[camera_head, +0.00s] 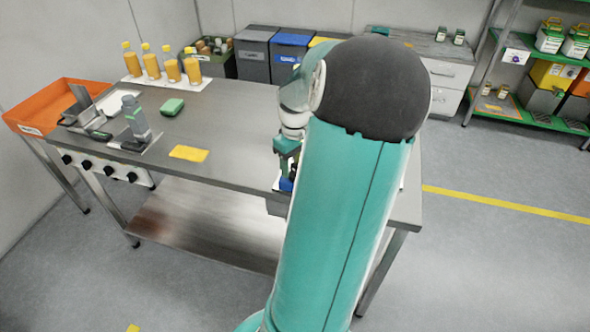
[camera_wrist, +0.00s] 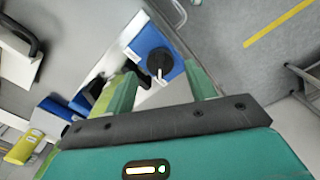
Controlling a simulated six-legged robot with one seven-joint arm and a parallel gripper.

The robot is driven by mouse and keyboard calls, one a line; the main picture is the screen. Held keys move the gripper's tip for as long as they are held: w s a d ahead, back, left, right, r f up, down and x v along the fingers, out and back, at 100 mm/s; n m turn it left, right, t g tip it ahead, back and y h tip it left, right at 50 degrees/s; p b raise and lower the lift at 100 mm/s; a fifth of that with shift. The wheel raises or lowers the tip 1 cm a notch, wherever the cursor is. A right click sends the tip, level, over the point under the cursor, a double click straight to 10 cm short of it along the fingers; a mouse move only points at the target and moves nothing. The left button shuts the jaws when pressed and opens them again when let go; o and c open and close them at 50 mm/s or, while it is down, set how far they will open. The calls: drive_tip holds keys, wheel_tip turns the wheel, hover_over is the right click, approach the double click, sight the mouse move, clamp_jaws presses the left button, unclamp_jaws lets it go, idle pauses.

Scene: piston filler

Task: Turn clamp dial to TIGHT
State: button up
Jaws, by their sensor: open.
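The clamp dial is a round black knob (camera_wrist: 160,62) with a white pointer line, on a blue plate (camera_wrist: 148,40) in the wrist view. The pointer runs toward the bottom of that picture. I cannot read any TIGHT mark. My gripper (camera_wrist: 161,78) is open, with its two green fingers apart on either side of the dial in the picture. Whether they touch it cannot be told. In the head view my gripper (camera_head: 287,150) is at the table's front edge, above a small blue patch (camera_head: 286,184). My arm hides most of that area.
Bins (camera_head: 254,52) stand behind. The table's middle is clear.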

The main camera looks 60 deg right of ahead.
sight(295, 176)
drive_tip(key=shift+f, duration=1.45)
drive_tip(key=c, duration=1)
